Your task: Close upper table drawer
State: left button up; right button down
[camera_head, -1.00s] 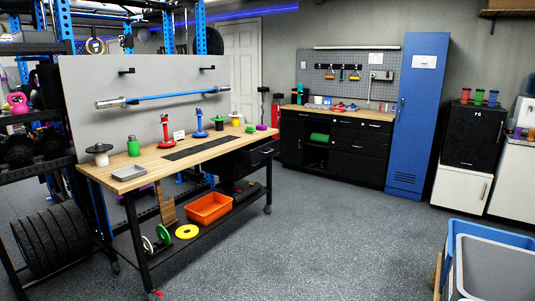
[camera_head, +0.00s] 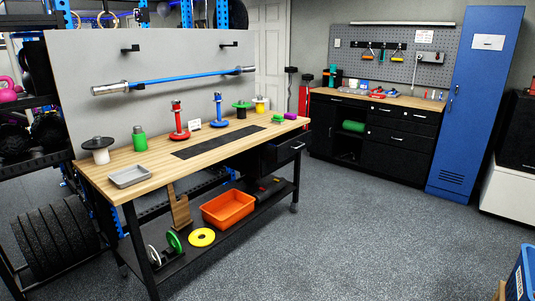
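The workbench table (camera_head: 150,181) stands at the left of the head view, with a light wooden top and black legs. Its black upper drawer (camera_head: 284,151) hangs under the right end of the top, with a pale handle on its front (camera_head: 297,146). The drawer front appears to stand out from the housing, but how far is hard to tell from here. Neither of my grippers shows in the view.
An orange bin (camera_head: 228,208) and a yellow disc (camera_head: 201,237) are on the bench's lower shelf. A black cabinet (camera_head: 385,136) and a blue locker (camera_head: 465,110) stand at the back. The grey floor (camera_head: 360,240) in front is clear. A blue container (camera_head: 522,275) is at the lower right.

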aim_at(299, 139)
jog(key=i, duration=2.65)
